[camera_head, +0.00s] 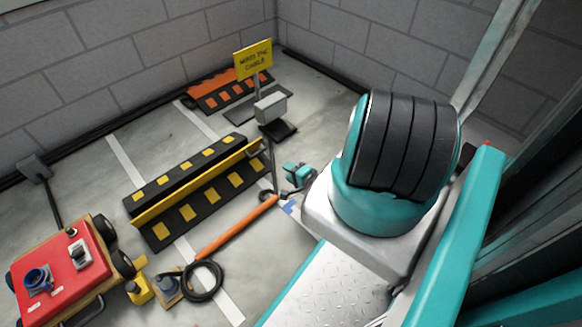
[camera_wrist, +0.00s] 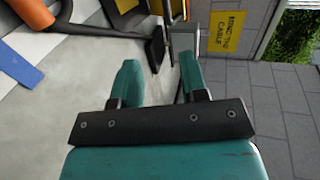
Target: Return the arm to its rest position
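My gripper (camera_head: 297,174) is low over the floor, beyond the large teal and black joint of my arm. In the wrist view its two teal fingers (camera_wrist: 160,76) stand apart with nothing held between them, so it is open. A dark upright foot and floor show beyond the gap. Much of my arm between the big joint and the gripper is hidden in the head view.
A black and yellow cable ramp (camera_head: 190,220) lies left of my gripper, with an orange tube (camera_head: 238,228) nearer. A yellow sign (camera_head: 253,60) stands behind, by a grey box (camera_head: 270,108). A red generator (camera_head: 62,272) stands at lower left. Grey walls close the back.

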